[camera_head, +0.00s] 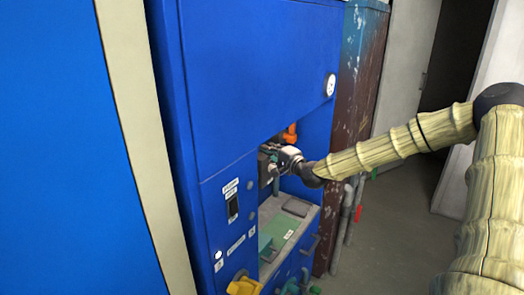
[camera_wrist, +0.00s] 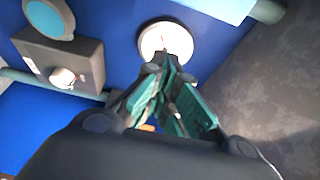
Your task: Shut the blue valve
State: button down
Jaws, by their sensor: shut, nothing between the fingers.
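I cannot pick out a blue valve with certainty in either view. In the wrist view, a round teal-blue piece (camera_wrist: 50,18) sits at the top left beside a grey box; I cannot tell if it is the valve. My gripper (camera_head: 269,152) reaches into the open recess of the blue cabinet (camera_head: 255,85) in the head view. Its arm and body hide part of the recess. In the wrist view, the teal fingers of my gripper (camera_wrist: 170,72) are together and empty, pointing towards a white round dial (camera_wrist: 166,40). I cannot tell whether they touch anything.
An orange part (camera_head: 290,132) is just above my gripper. A grey-green shelf (camera_head: 283,232) lies below it. A yellow handle (camera_head: 243,286) sticks out low on the cabinet front. Pipes with a red handle (camera_head: 358,213) stand right; floor beyond is clear.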

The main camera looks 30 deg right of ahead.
jog(key=a+p, duration=0.2)
jog(key=a, duration=0.2)
jog(key=shift+w, duration=0.15)
dwell(0.4)
